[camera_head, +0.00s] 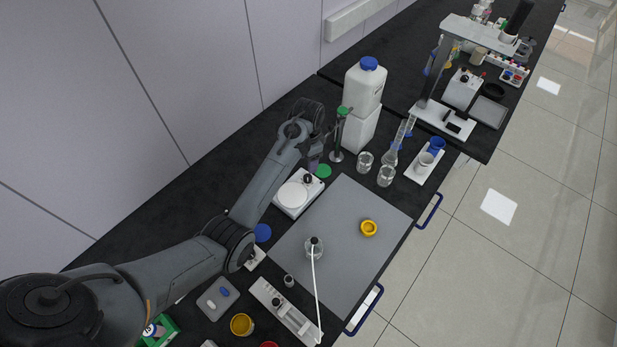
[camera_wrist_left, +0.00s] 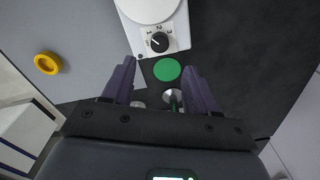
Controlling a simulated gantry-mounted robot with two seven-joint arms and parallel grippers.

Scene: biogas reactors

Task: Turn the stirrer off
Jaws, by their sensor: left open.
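The stirrer is a white box with a round white plate (camera_head: 292,195) on the black bench. Its dark knob (camera_head: 307,179) is on the end towards my left gripper (camera_head: 315,164). In the left wrist view the stirrer (camera_wrist_left: 147,12) is at the top, and its knob (camera_wrist_left: 158,42) sits amid printed numbers. I cannot tell the knob's exact setting. My left gripper (camera_wrist_left: 159,68) is open and empty, its two fingers apart, with the knob just beyond and between the tips. It is not touching the knob. My right gripper is out of view.
A green disc (camera_wrist_left: 167,69) lies between my left fingers in the wrist view. A green-topped stand (camera_head: 338,140), a white canister (camera_head: 363,90) and glass beakers (camera_head: 364,161) stand close by. A grey mat (camera_head: 340,225) carries a yellow ring (camera_head: 369,228) and a flask (camera_head: 314,247).

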